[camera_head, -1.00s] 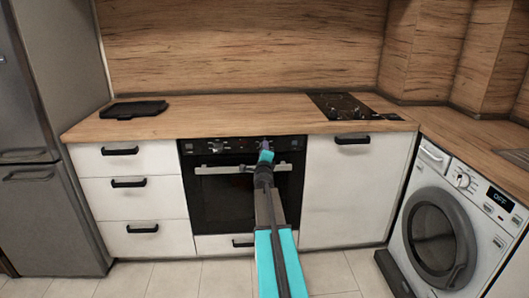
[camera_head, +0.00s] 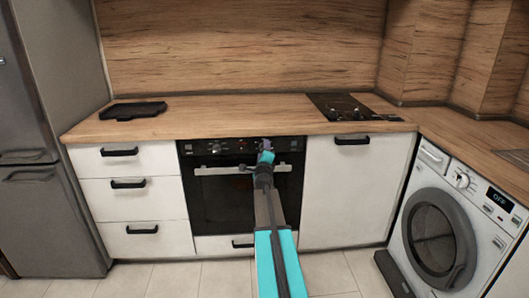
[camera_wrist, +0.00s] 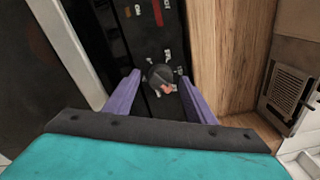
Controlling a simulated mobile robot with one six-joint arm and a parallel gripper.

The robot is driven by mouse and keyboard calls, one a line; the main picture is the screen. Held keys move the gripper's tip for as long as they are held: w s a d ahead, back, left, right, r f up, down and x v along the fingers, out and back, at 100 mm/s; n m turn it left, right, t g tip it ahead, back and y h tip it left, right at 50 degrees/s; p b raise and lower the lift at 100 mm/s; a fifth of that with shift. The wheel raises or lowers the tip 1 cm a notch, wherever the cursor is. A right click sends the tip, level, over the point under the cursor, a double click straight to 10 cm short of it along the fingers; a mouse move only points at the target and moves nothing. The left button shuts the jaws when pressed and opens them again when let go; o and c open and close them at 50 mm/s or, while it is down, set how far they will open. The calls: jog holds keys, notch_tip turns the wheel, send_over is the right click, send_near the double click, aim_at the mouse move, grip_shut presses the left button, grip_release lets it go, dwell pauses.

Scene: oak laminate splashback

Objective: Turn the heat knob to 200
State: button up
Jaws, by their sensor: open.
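The black oven (camera_head: 232,199) has a control panel with knobs along its top, under the worktop. In the wrist view a dark round knob (camera_wrist: 160,77) with a reddish mark sits on the black panel (camera_wrist: 141,30), between the two purple fingers. My gripper (camera_wrist: 160,88) is open, one finger on each side of the knob. Whether the fingers touch it cannot be told. In the head view my gripper (camera_head: 265,146) is at the right part of the oven panel and hides the knob there. The numbers around the knob are too small to read.
The oven's handle bar (camera_head: 215,171) runs just below the panel. The wooden worktop (camera_head: 230,108) edge lies directly above it. White drawers (camera_head: 130,158) stand left, a white cabinet (camera_head: 345,190) right. A washing machine (camera_head: 455,222) is further right. The floor in front is tiled.

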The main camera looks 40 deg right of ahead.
jog(key=v, duration=1.3)
jog(key=shift+s+a, duration=0.25)
jog(key=shift+a, duration=0.05)
dwell(0.4)
jog(key=shift+f, duration=0.15)
dwell(0.4)
